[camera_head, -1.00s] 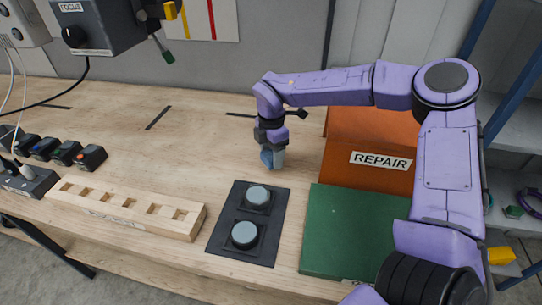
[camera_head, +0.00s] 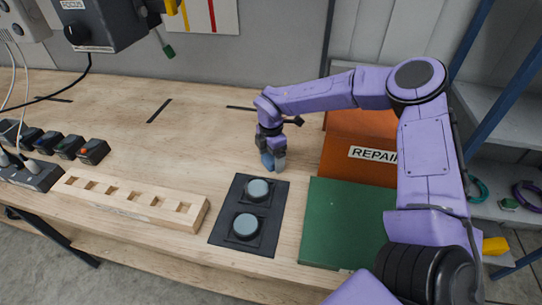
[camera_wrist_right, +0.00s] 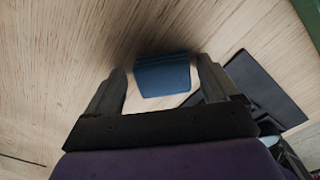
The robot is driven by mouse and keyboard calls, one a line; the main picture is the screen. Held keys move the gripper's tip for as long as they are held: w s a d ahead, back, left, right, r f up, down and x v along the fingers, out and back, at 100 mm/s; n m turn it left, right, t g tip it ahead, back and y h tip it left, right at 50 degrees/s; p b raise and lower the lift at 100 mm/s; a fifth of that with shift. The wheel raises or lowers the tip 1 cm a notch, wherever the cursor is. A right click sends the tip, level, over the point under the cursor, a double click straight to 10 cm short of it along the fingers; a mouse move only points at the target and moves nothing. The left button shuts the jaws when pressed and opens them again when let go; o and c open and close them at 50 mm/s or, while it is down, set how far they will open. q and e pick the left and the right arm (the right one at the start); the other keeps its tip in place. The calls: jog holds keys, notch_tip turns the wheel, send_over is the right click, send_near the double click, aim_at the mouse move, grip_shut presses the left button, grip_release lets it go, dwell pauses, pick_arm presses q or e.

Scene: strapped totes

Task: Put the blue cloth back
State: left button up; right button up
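The blue cloth (camera_wrist_right: 163,76) is a small folded blue piece in the right wrist view. It lies between the two fingers of my right gripper (camera_wrist_right: 162,82), with a narrow gap on each side. In the head view the cloth (camera_head: 267,160) shows as a blue patch at the fingertips of my right gripper (camera_head: 279,160), which points down close to the wooden bench top. The fingers look open around the cloth, not pressed on it. The cloth's underside is hidden. My left gripper is in neither view.
A black pad with two grey round buttons (camera_head: 258,190) lies just in front of the gripper. An orange REPAIR bin (camera_head: 345,165) and a green panel (camera_head: 340,225) are to the right. A slotted wooden block (camera_head: 130,203) lies left. The bench behind is clear.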

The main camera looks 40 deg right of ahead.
aim_at(271, 157)
jog(key=shift+r, duration=0.55)
notch_tip(271, 157, up, 11)
jog(key=b, duration=0.3)
jog(key=shift+r, duration=0.15)
